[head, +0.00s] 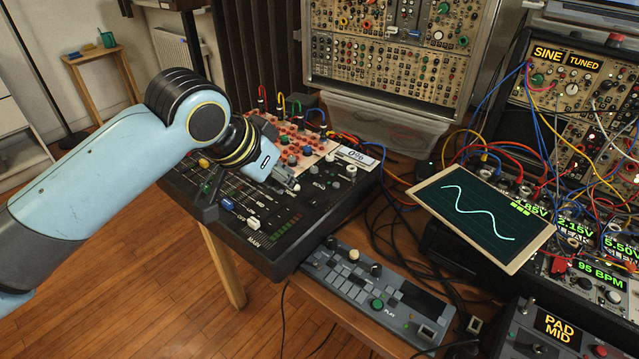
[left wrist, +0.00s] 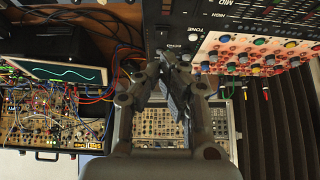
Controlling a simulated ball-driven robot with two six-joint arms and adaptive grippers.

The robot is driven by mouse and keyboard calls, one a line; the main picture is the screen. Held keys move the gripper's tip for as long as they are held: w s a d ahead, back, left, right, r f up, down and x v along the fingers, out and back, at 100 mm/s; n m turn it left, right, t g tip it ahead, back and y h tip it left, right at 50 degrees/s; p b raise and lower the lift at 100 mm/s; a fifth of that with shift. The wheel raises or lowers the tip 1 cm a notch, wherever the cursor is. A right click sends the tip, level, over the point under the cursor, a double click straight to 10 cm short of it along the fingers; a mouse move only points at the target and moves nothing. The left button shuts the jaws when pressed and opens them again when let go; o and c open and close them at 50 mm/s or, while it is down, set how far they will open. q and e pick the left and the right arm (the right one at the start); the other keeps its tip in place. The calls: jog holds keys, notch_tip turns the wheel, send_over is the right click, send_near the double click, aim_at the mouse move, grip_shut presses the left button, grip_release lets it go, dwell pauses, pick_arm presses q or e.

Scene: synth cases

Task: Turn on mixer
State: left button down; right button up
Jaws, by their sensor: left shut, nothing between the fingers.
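The black mixer (head: 322,207) sits at the table's left corner, with fader rows, small knobs and coloured slider caps. In the left wrist view, the shut fingers (left wrist: 171,58) point at the mixer's edge (left wrist: 158,22), near the TONE and ECHO labels. The arm hides part of the mixer's left side. My right gripper is not in view.
A grey keypad unit (head: 375,287) lies in front of the mixer. A tablet (head: 484,214) showing a wave, patch cables and modular racks (head: 395,45) crowd the right and back. A pink panel with knobs (head: 305,148) adjoins the mixer's rear. Open floor (head: 140,290) lies left.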

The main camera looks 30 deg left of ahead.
pick_arm(q)
jog(key=shift+t, duration=0.3)
jog(key=w+r, duration=0.2)
jog(key=r, duration=0.1)
jog(key=shift+w+d+r, duration=0.1)
jog(key=shift+r, duration=0.15)
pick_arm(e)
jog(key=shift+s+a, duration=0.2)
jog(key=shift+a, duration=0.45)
pick_arm(q)
send_over(324, 198)
jog(key=s, duration=0.3)
notch_tip(324, 198, down, 8)
jog(key=shift+r+b, duration=0.25)
jog(key=shift+b, duration=0.2)
notch_tip(324, 198, down, 3)
jog(key=shift+w+r, duration=0.1)
jog(key=shift+r, duration=0.05)
jog(key=shift+f, duration=0.85)
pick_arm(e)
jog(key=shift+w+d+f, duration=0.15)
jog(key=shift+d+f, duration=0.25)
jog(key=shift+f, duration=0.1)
